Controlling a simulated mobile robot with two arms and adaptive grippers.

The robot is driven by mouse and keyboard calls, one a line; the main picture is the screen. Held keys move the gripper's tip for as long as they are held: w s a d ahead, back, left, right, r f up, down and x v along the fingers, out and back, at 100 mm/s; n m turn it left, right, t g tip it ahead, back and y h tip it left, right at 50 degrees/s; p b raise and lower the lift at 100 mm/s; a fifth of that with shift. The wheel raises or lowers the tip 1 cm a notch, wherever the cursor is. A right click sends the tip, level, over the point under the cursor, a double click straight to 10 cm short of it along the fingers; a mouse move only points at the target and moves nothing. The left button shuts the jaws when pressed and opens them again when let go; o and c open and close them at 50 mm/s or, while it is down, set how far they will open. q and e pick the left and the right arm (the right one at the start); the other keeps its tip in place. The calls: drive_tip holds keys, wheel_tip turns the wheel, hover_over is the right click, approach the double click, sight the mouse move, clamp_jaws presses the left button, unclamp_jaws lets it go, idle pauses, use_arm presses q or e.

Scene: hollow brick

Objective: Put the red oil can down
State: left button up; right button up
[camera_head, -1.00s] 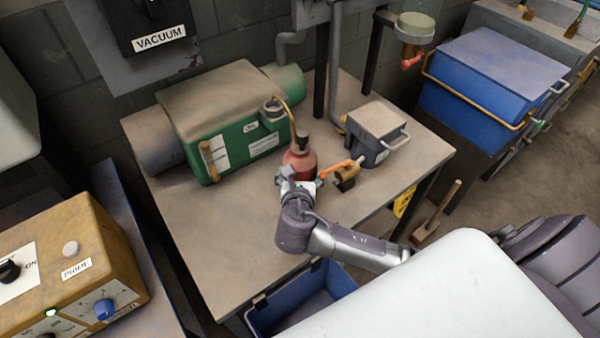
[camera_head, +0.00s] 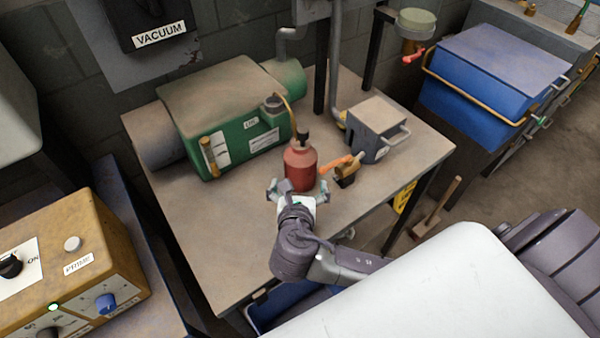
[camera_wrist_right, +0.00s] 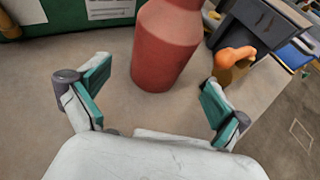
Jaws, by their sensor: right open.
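The red oil can (camera_head: 300,168) stands upright on the table (camera_head: 220,240), in front of the green pump. Its dark cap and thin curved spout point up. My right gripper (camera_head: 298,188) is open and empty on the near side of the can. In the right wrist view the can (camera_wrist_right: 165,45) stands beyond the spread teal finger pads of the gripper (camera_wrist_right: 155,92), with bare tabletop between. The can's top is cut off there. My left gripper is not in view.
The green pump (camera_head: 230,125) stands behind the can. A brass valve with an orange handle (camera_head: 345,165) is close to the can's right, and a grey box (camera_head: 372,130) is farther back. The table's front left is clear.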

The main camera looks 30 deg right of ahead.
drive_tip(key=shift+v, duration=2.3)
drive_tip(key=shift+f, duration=0.1)
